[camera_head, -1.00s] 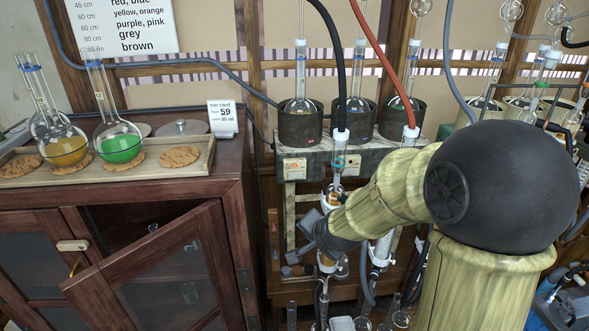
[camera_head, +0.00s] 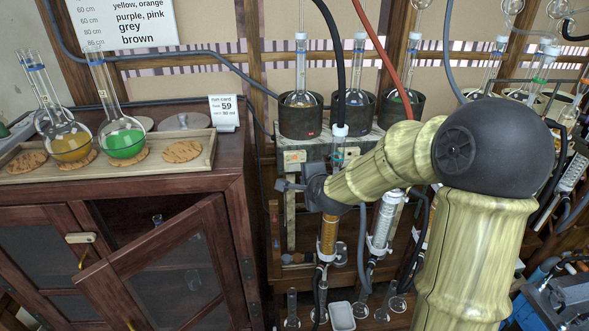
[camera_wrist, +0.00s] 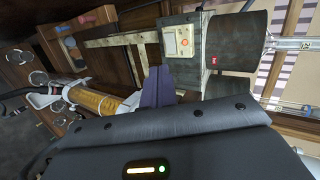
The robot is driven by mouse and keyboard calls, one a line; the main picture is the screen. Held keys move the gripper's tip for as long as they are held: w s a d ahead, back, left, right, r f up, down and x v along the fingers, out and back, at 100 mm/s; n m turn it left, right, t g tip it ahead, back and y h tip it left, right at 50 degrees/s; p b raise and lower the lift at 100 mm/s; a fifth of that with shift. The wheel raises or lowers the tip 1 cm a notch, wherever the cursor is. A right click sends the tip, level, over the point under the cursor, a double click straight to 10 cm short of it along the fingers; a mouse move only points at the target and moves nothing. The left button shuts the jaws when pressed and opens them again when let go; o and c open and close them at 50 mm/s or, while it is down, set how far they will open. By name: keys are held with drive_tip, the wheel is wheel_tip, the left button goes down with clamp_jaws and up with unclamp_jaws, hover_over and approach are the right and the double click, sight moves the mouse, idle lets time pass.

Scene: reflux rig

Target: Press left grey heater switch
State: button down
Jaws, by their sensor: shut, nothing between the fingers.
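The left heater switch is a cream plate with a small orange-red spot (camera_head: 294,157), on the front of the grey heater stand (camera_head: 316,148) below the left dark grey heating mantle (camera_head: 301,120). A second similar switch plate (camera_head: 351,152) sits to its right, partly behind my arm. My gripper (camera_head: 283,186) is shut and empty, a little below and left of the left switch in the head view. In the wrist view the shut fingers (camera_wrist: 156,84) point toward the stand, and the switch plate (camera_wrist: 181,41) is just beyond their tips, apart from them.
Flasks stand in the mantles, with black and red hoses (camera_head: 385,60) hanging down nearby. A glass column with amber filling (camera_head: 328,236) stands below my wrist. A wooden cabinet (camera_head: 120,235) with an open door (camera_head: 180,265) and a flask tray (camera_head: 200,160) is at left.

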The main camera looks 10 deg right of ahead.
drive_tip(key=p, duration=0.3)
approach(292, 168)
wheel_tip(292, 168, down, 3)
drive_tip(key=w, duration=0.2)
drive_tip(key=w+p, duration=0.2)
drive_tip(key=shift+w+a, duration=0.4)
drive_tip(key=shift+w+f, duration=0.2)
drive_tip(key=shift+w, duration=0.15)
